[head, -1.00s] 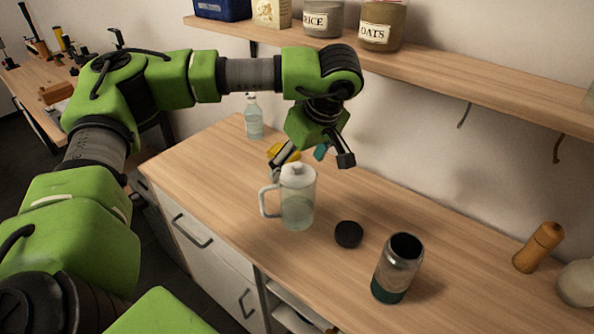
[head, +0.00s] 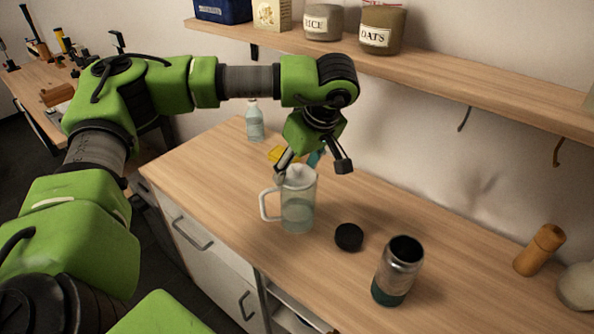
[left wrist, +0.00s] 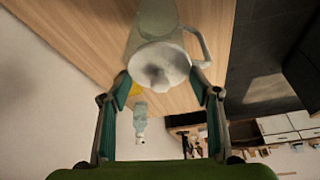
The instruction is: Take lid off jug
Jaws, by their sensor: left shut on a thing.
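The clear jug (head: 298,214) stands upright on the wooden counter, its handle towards the left. Its pale lid (head: 301,175) is at the top of the jug; in the left wrist view the lid (left wrist: 160,66) is a whitish disc with a darker knob in the middle. My left gripper (head: 312,170) is above the jug, with one finger on each side of the lid. In the left wrist view its teal-padded fingers (left wrist: 160,85) flank the lid's rim, shut on it. I cannot tell whether there is a gap between lid and jug. My right gripper is not in view.
A black round cap (head: 349,237) and an open metal canister (head: 398,270) stand right of the jug. A clear bottle (head: 254,122) and a yellow item (head: 278,154) are behind. A wooden mill (head: 539,250) stands far right. A shelf (head: 470,88) with jars hangs above.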

